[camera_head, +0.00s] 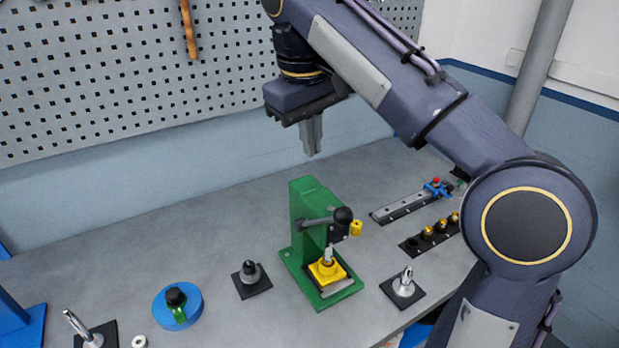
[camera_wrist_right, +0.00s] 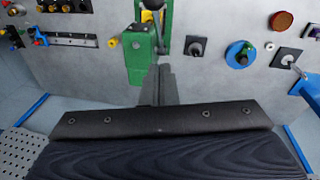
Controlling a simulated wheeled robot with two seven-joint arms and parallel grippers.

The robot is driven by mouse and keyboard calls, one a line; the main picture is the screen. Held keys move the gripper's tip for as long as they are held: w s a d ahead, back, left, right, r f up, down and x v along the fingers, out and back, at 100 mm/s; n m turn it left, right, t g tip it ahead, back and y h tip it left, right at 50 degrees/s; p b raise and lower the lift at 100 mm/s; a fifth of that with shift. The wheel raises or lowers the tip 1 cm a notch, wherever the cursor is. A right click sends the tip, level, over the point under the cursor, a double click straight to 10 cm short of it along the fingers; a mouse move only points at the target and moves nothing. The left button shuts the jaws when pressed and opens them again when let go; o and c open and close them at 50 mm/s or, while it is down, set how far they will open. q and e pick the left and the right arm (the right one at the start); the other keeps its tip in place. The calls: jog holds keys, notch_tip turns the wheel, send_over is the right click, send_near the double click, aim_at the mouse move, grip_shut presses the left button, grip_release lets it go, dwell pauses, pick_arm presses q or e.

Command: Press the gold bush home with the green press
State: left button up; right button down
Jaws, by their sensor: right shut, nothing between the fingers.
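My right gripper (camera_head: 314,150) is shut and empty, pointing down above and behind the press. In the right wrist view the press (camera_wrist_right: 139,55) lies just beyond the shut fingers (camera_wrist_right: 158,70). My left gripper is not in view.
A black-based peg (camera_head: 250,275) and a blue disc (camera_head: 178,305) stand left of the press. A metal peg on a black plate (camera_head: 403,285) stands right. Behind it are a rail (camera_head: 405,207) and a black strip with gold-topped parts (camera_head: 428,237). A pegboard (camera_head: 130,70) backs the bench.

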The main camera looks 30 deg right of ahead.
notch_tip(320, 180, down, 3)
jog(key=b, duration=0.3)
send_over(320, 222)
jog(key=s, duration=0.2)
notch_tip(320, 222, down, 9)
jog(key=shift+s+d+f, duration=0.1)
jog(key=shift+s+f, duration=0.2)
jog(key=shift+f, duration=0.1)
